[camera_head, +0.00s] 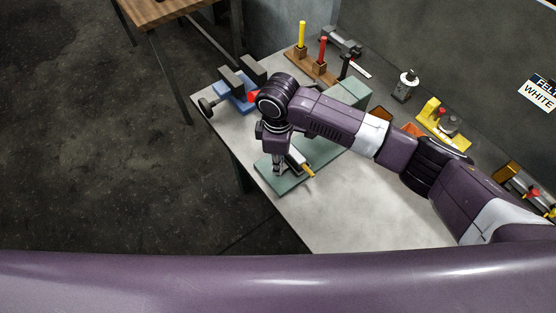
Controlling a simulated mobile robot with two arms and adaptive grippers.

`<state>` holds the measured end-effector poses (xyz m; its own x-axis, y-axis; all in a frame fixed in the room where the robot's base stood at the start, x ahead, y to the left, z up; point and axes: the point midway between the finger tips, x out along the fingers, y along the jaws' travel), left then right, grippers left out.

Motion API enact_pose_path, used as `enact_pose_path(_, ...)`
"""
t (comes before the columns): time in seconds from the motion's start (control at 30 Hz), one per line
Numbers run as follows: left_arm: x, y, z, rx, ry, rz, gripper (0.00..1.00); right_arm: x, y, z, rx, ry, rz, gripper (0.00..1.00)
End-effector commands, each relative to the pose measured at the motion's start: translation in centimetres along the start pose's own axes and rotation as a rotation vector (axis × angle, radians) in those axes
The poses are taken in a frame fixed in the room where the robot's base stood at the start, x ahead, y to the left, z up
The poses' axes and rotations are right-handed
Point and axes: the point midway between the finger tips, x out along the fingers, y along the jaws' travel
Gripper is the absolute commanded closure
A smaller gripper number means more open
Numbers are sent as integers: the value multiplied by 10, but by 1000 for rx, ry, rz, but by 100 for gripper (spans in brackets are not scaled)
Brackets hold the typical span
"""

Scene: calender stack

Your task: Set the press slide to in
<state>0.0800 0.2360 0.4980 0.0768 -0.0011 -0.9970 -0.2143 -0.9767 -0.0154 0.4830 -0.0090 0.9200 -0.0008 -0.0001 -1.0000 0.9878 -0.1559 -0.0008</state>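A grey-green press (350,92) stands on the grey bench, with a flat green base plate (278,187) at the bench's front left edge. My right arm reaches across it from the right and hides much of its middle. My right gripper (281,168) points down just above the base plate. A light metal piece with a yellow end (308,169) shows right beside the gripper; I cannot tell whether it is the slide or whether the fingers touch it. The finger gap is too small to read. My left gripper is not in view.
A blue vise (236,91) sits at the bench's left corner, with a red knob (254,97) beside my arm. A wooden rack (312,67) holds yellow and red handles behind. A yellow fixture (437,115) stands at the back right. The front bench is clear.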

Motion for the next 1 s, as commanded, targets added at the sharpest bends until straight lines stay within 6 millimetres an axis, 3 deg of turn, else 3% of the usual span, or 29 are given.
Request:
enact_pose_path(0.33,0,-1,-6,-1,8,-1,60,-1,2,1,1,0,2,100)
enact_pose_path(0.63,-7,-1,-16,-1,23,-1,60,-2,32,30,4,0,3,100)
enact_pose_path(0.93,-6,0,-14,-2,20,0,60,-1,32,30,0,3,1,100)
enact_pose_path(0.97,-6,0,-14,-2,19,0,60,-1,32,30,0,3,1,79)
enact_pose_path(1.0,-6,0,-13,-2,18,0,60,-1,32,30,0,3,1,74)
